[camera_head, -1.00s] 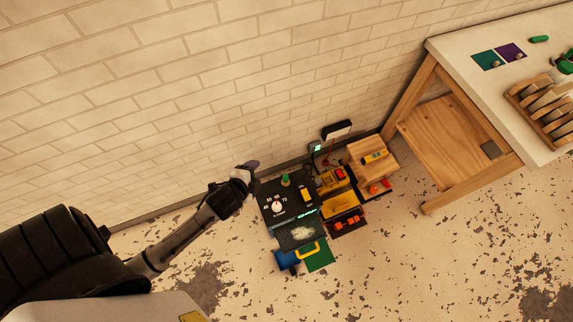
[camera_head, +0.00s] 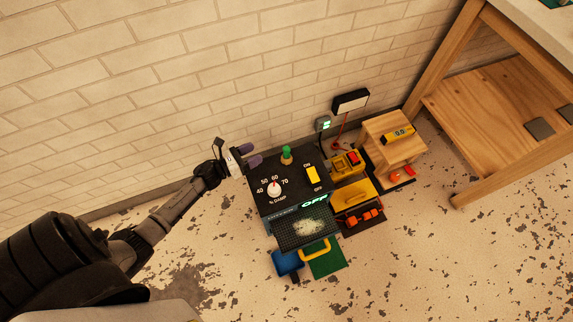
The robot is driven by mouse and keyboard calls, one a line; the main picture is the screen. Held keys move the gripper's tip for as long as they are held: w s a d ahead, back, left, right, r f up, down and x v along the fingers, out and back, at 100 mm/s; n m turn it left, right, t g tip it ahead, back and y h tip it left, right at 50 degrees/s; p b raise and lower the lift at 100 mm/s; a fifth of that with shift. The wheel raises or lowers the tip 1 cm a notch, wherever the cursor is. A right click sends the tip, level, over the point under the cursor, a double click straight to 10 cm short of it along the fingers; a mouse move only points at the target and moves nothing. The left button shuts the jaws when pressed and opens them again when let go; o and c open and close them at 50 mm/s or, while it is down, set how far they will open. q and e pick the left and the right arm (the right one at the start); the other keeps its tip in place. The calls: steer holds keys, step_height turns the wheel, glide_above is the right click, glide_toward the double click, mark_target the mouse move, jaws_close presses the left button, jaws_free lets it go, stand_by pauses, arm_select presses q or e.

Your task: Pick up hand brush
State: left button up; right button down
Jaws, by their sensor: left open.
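I cannot tell for certain which thing is the hand brush. A small blue object (camera_head: 287,263) sits at the front edge of the black machine (camera_head: 262,190), and a yellow handle-like bar (camera_head: 314,251) lies beside it over a green mat (camera_head: 330,266). My left gripper (camera_head: 252,155) is open and empty, just left of the machine's back left corner, well away from the blue object and the yellow bar. My right gripper is not in view.
The machine has a white dial (camera_head: 274,190), a green knob (camera_head: 287,154), a yellow switch (camera_head: 312,174) and a dark grate (camera_head: 290,240) with pale crumbs. Yellow equipment (camera_head: 352,191) and a wooden block (camera_head: 394,148) stand at right. A wooden-framed table (camera_head: 452,60) stands farther right. The front floor is clear.

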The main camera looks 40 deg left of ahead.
mark_target(283, 153)
arm_select(q)
steer(key=f+m+b, duration=0.1)
steer(key=f, duration=0.1)
steer(key=f+m+h+b, duration=0.2)
steer(key=f, duration=0.1)
steer(key=shift+s+a+f+m+g, duration=0.25)
steer(key=shift+s+f+m+g, duration=0.05)
steer(key=shift+s+m, duration=0.1)
steer(key=shift+f+b, duration=0.25)
steer(key=shift+b, duration=0.05)
steer(key=shift+w+d+f+m+h, duration=0.1)
steer(key=shift+w+m+h, duration=0.1)
steer(key=shift+m+h, duration=0.15)
steer(key=b+x, duration=0.2)
steer(key=x, duration=0.6)
steer(key=shift+f, duration=0.15)
steer(key=shift+b+x, duration=0.9)
steer(key=shift+x, duration=1.45)
steer(key=shift+w+d, duration=0.25)
steer(key=shift+d, duration=0.1)
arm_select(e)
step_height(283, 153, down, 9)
arm_select(q)
steer(key=shift+s, duration=0.1)
steer(key=shift+c, duration=0.3)
